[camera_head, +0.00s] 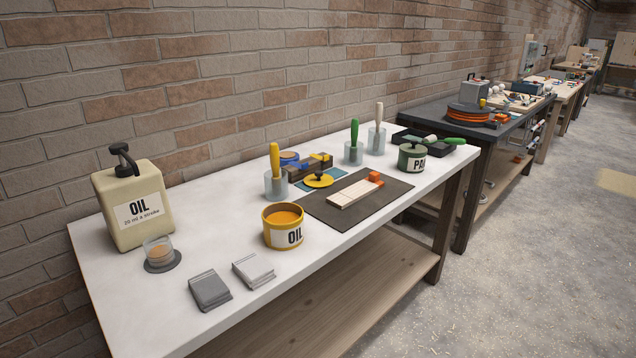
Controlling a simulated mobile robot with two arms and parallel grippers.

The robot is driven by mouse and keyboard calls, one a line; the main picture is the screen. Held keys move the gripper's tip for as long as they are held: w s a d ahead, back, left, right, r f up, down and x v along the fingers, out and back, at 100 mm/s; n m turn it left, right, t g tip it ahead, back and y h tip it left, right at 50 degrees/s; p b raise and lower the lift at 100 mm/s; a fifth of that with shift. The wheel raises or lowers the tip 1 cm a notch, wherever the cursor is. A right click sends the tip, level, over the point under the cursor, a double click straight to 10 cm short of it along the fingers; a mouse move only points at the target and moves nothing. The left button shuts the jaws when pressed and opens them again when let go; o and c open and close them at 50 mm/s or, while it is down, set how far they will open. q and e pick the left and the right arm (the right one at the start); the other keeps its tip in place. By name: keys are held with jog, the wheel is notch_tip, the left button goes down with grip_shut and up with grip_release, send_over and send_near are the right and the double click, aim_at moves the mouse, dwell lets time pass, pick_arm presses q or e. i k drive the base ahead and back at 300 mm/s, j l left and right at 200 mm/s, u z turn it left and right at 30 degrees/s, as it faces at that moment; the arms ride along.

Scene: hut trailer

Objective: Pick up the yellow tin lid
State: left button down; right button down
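The yellow tin lid (319,180) is a flat round disc with a small dark knob on top. It lies on the white table (200,225), partly over a small teal square (337,171), next to the dark mat (372,206). The open yellow tin (283,231) labelled OIL stands in front of it, to the left, with orange-brown contents. Neither of my grippers is in view.
A cup with a yellow-handled tool (275,175) stands just left of the lid. A beige OIL dispenser (133,203) stands far left.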

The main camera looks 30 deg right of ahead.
aim_at(318, 179)
jog(key=i+l, duration=0.1)
jog(key=l, duration=0.3)
jog(key=i+l+u, duration=0.1)
jog(key=l, duration=0.25)
jog(key=i+l, duration=0.15)
jog(key=l, duration=0.25)
jog(key=i+l+u, duration=0.15)
jog(key=l, duration=0.65)
jog(key=i+u, duration=0.05)
